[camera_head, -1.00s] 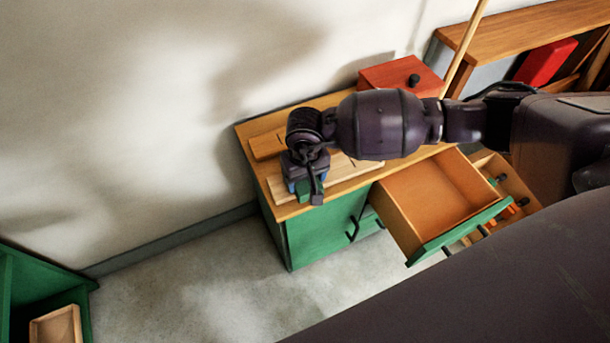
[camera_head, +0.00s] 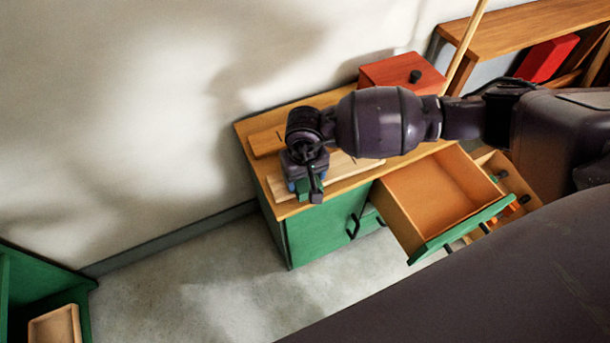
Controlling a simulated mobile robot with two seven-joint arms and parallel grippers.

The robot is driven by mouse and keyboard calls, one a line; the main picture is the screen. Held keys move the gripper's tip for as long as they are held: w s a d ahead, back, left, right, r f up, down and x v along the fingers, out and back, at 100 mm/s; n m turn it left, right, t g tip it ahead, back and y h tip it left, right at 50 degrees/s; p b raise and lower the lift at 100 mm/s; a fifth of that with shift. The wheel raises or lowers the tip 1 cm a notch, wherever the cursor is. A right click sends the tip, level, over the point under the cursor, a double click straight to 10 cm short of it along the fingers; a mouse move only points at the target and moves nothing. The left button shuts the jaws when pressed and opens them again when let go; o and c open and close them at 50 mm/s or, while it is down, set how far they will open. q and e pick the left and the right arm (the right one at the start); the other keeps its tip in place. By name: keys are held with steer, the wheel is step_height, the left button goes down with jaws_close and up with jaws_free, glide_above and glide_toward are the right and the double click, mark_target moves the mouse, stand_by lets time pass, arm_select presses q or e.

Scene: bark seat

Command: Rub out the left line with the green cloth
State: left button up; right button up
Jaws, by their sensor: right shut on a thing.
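My right gripper (camera_head: 308,187) reaches in from the right, over the left end of the green cabinet's wooden top (camera_head: 287,209). It is shut on the green cloth (camera_head: 302,190), of which only a small green part shows beneath the fingers. The cloth is at a pale wooden board (camera_head: 343,168) lying on the top; I cannot tell whether it touches the board. A short dark line (camera_head: 352,159) shows on the board to the right of the gripper. The left line is not visible; the gripper and wrist cover the board's left part. My left gripper is not in view.
An open, empty drawer (camera_head: 432,194) juts from the cabinet's front. An orange-brown block (camera_head: 266,142) lies behind the board. A red box (camera_head: 397,72) with a black knob stands at the back. A wooden pole (camera_head: 466,48) rises beside it.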

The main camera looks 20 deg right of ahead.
steer(key=shift+w+b, duration=0.35)
steer(key=shift+w, duration=0.9)
steer(key=shift+s, duration=0.15)
steer(key=shift+s+p, duration=0.35)
steer(key=shift+s, duration=1)
steer(key=shift+w+f+b, duration=0.15)
steer(key=shift+w+b, duration=0.05)
steer(key=shift+w, duration=0.45)
steer(key=shift+w+f+b, duration=0.15)
steer(key=shift+w, duration=0.5)
steer(key=shift+w+d, duration=0.1)
steer(key=shift+r, duration=0.1)
